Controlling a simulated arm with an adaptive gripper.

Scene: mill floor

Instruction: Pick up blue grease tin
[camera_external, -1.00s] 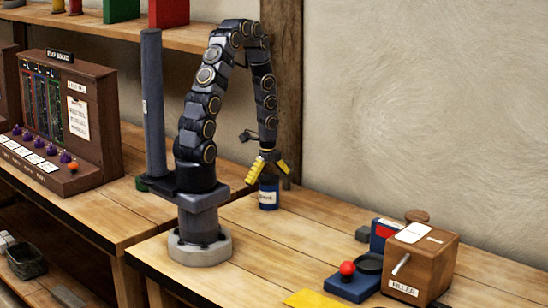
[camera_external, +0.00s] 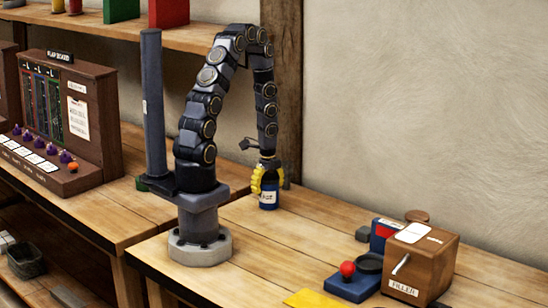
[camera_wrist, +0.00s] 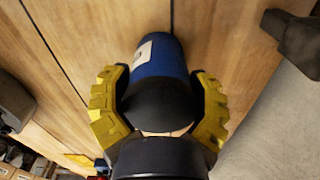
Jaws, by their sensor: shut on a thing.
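The blue grease tin (camera_external: 268,198) has a pale label and stands on the wooden bench, close to the wall post. My gripper (camera_external: 266,180) is above it with its yellow fingers down around its upper part. In the wrist view the tin (camera_wrist: 160,58) shows its blue side, part of the white label and a dark top. The yellow fingers of my gripper (camera_wrist: 158,105) are shut on it, one on each side. I cannot tell whether the tin's base is clear of the bench.
A wooden filler box (camera_external: 425,262) and a blue block with a red knob (camera_external: 348,283) stand at the right of the bench. A yellow sheet (camera_external: 312,299) lies at the front edge. The wall rises behind the tin. The bench between is clear.

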